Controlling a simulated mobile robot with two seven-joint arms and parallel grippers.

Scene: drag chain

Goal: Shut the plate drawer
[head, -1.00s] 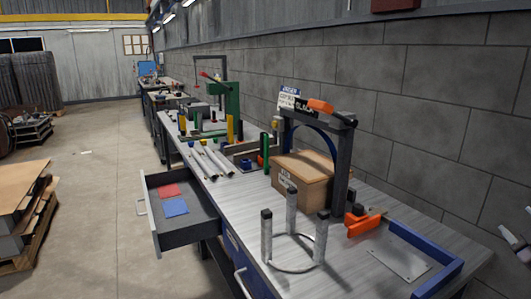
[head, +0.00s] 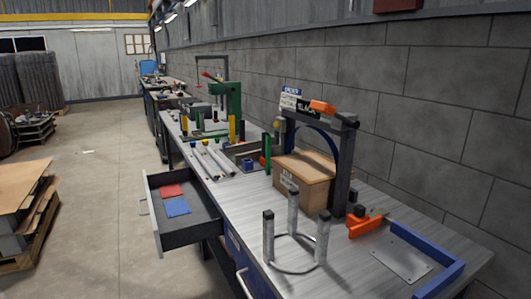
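The plate drawer (head: 183,235) is pulled out from the left side of the workbench (head: 350,275), over the floor. It is a dark grey open tray with a light handle (head: 143,206) on its outer left end. A red plate (head: 171,190) and a blue plate (head: 177,206) lie flat inside it. Neither of my grippers shows in the head view.
A cardboard box (head: 293,189) stands on the bench beneath a dark frame. A ring stand with three posts (head: 294,238) is near the front. A pallet stack (head: 22,210) is on the left; the floor between is clear.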

